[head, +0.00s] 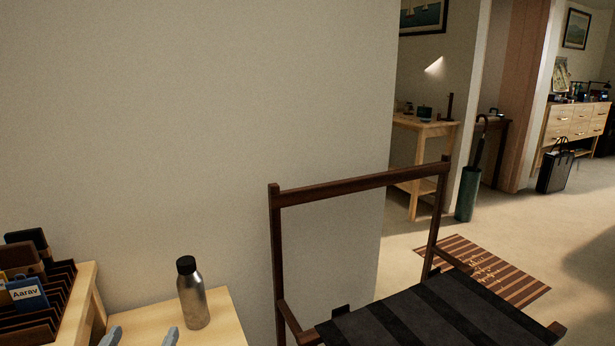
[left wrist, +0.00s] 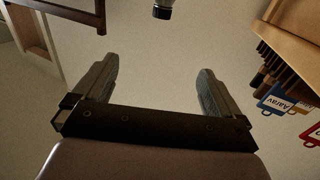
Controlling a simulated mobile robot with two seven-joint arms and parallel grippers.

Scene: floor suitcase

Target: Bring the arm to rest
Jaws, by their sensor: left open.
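My left gripper (head: 141,337) shows at the bottom left of the head view. Only its two grey fingertips are in the picture, set apart over the light wooden surface. In the left wrist view the fingers of the left gripper (left wrist: 155,78) are spread wide with nothing between them. A steel bottle (head: 193,294) with a black cap stands upright to the right of the fingertips in the head view. The bottle's dark cap end (left wrist: 162,10) shows at the top edge of the wrist view, beyond the fingers. My right gripper is not in view.
A wooden organizer (head: 62,307) with an "Aarav" tag (head: 27,295) stands left of the fingertips. A dark wooden frame with a striped black seat (head: 430,318) stands right of the light wooden top (head: 222,303). A plain wall (head: 190,120) rises behind. Farther off are a striped mat (head: 490,272) and open floor.

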